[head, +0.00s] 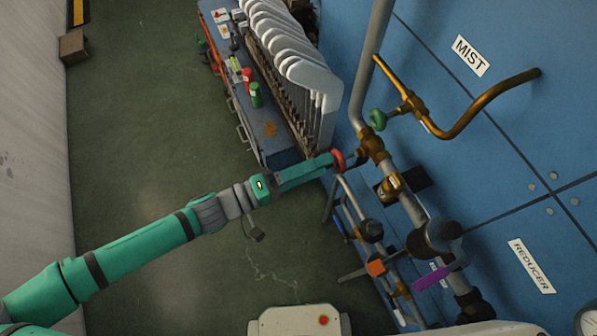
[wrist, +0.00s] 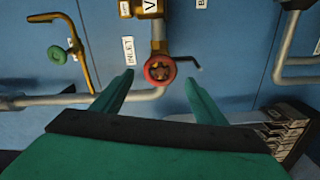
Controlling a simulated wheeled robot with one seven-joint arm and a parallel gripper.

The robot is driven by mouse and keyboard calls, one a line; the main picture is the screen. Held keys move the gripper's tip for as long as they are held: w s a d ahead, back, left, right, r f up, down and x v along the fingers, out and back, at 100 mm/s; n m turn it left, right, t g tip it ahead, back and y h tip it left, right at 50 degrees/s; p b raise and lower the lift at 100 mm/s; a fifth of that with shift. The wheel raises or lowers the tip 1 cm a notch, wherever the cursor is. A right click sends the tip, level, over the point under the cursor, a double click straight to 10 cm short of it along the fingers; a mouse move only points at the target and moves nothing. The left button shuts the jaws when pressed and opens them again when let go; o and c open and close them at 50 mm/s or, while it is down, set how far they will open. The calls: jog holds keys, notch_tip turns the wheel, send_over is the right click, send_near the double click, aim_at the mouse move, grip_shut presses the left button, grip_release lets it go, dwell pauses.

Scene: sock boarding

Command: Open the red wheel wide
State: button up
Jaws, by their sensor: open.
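The red wheel (wrist: 159,70) is a small round handwheel with a brassy middle, on a brass valve at the foot of a vertical pipe. In the head view the red wheel (head: 338,160) shows as a red rim right at the end of my arm, partly covered by my gripper. My gripper (wrist: 158,82) is open in the wrist view, with one green finger on each side of the wheel and a gap to it on both sides. The gripper also shows in the head view (head: 330,162). Whether the fingertips reach as far as the wheel's depth is hard to tell.
A green handwheel (head: 377,119) sits on a brass side pipe above. A purple lever (head: 430,279) and an orange handle (head: 376,267) are lower on the pipework. A blue bench (head: 262,130) with white sock boards (head: 290,50) stands beyond.

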jog(key=shift+v, duration=2.4)
jog(key=shift+f, duration=0.1)
